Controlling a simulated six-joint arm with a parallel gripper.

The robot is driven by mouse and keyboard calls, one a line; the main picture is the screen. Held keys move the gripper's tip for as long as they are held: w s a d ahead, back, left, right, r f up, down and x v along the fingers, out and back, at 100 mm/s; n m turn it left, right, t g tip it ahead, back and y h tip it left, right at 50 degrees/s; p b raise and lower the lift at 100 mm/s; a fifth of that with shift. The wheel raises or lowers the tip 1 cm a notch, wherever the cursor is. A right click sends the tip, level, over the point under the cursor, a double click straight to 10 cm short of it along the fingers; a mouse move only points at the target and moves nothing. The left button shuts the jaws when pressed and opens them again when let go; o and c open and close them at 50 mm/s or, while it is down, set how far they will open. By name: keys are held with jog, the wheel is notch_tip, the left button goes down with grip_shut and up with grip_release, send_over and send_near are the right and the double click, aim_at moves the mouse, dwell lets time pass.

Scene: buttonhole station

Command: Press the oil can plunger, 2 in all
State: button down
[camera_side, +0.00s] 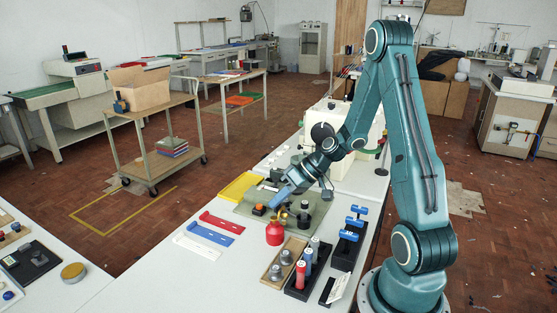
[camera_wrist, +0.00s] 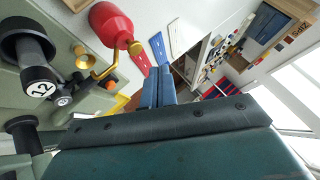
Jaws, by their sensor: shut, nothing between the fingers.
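The red oil can (camera_side: 274,233) stands at the front edge of the green mat (camera_side: 252,214), with brass parts at its top. In the wrist view the red oil can (camera_wrist: 110,22) is at the upper left, with a bent brass tube (camera_wrist: 104,70) and a small brass cup-like piece (camera_wrist: 83,61) beside it. I cannot tell which brass part is the plunger. My gripper (camera_side: 273,205) is shut and empty, its blue fingers pointing down above the mat, behind the can in the side view. The fingers (camera_wrist: 158,84) appear apart from the can in the wrist view.
A black cylinder marked 12 (camera_wrist: 38,88) stands close by on the mat. A wooden tray (camera_side: 283,262), a black rack with red and blue bottles (camera_side: 306,270) and blue-handled tools (camera_side: 350,232) stand to the right. Red (camera_side: 222,222) and blue (camera_side: 211,235) strips lie left.

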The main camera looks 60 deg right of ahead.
jog(key=shift+r, duration=1.55)
jog(key=shift+r, duration=0.1)
dwell(1.4)
notch_tip(320, 180, up, 4)
jog(key=shift+f, duration=0.2)
jog(key=shift+f, duration=0.1)
dwell(0.4)
send_near(274, 221)
jog(key=shift+w+a+f, duration=0.45)
jog(key=shift+w, duration=0.4)
jog(key=shift+w+a+f, duration=0.4)
jog(key=shift+w+a, duration=0.05)
jog(key=shift+w, duration=0.45)
jog(key=shift+w+a+f, duration=0.45)
jog(key=shift+w, duration=0.4)
jog(key=shift+f, duration=0.4)
dwell(0.7)
